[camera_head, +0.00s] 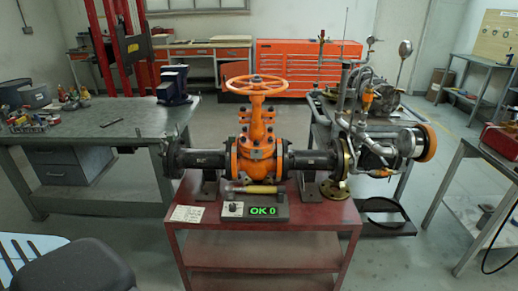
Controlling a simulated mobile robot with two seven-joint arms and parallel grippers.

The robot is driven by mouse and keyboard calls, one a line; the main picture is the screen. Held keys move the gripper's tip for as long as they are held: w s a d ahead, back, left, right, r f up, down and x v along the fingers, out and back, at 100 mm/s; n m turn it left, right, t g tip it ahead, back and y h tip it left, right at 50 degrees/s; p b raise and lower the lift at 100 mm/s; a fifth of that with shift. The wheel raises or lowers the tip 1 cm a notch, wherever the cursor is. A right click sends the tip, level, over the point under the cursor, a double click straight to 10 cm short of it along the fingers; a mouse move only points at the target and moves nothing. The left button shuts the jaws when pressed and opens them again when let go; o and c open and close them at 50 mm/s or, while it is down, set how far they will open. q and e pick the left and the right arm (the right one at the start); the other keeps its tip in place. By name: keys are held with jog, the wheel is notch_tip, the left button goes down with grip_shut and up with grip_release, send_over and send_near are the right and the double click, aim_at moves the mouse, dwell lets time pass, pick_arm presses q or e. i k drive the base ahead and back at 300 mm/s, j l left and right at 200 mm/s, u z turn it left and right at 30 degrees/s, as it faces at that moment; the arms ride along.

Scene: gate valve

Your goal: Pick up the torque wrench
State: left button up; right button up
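A tool with a yellow handle (258,189), which looks like the torque wrench, lies across the front of the red cart, just below the orange gate valve (258,150). Its dark end points left. I cannot tell whether the tool rests on the box or on the cart top. Neither of my grippers is in view.
The valve and its black pipe flanges stand on the red cart (262,237) right behind the tool. A white paper (187,213) lies on the left of the cart, and a brass flange (335,190) on the right. A grey workbench (110,120) stands left; a dark chair (75,267) is at front left.

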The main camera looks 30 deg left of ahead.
aim_at(230, 189)
jog(key=i+u, duration=0.1)
jog(key=u, duration=0.65)
jog(key=i+l+u, duration=0.15)
jog(key=u, duration=0.25)
jog(key=i+l+u, duration=0.35)
jog(key=l, duration=0.15)
jog(key=l+u, duration=0.2)
jog(key=i+l, duration=0.15)
jog(key=l, duration=0.15)
jog(key=i+l, duration=0.1)
jog(key=l, duration=0.25)
jog(key=i+l+u, duration=0.1)
jog(key=l, duration=0.2)
